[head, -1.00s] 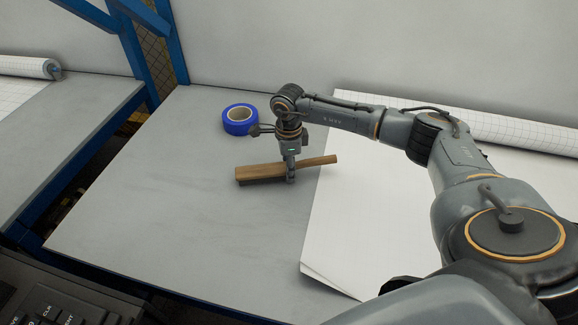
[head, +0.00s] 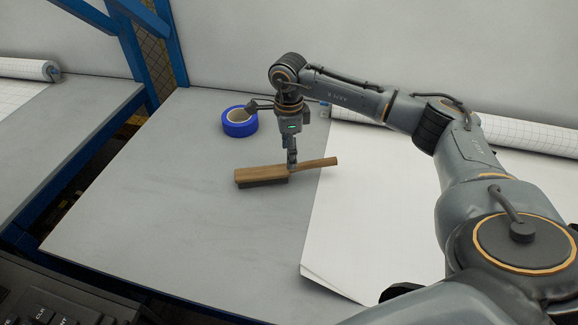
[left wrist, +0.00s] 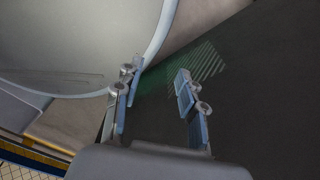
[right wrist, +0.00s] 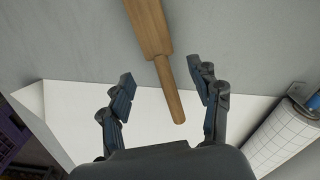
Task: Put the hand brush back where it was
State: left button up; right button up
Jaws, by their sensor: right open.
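The wooden hand brush (head: 262,174) lies on the grey table, its block to the left and its thin handle reaching right over the edge of the white paper. My right gripper (head: 292,164) points down just above the brush, near where block and handle join. In the right wrist view my right gripper (right wrist: 160,74) is open and empty, with the brush (right wrist: 152,35) beyond and between its fingers, apart from them. My left gripper (left wrist: 155,80) shows only in the left wrist view, open with nothing between its fingers.
A blue tape roll (head: 239,121) lies behind the brush, close to my right wrist. A white paper sheet (head: 365,215) covers the table's right part, with a gridded roll (head: 520,135) at the back. The grey table (head: 150,220) is clear left of the brush.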

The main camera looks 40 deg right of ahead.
notch_tip(320, 180, up, 5)
jog(key=shift+b, duration=0.3)
jog(key=shift+f, duration=0.1)
dwell(0.3)
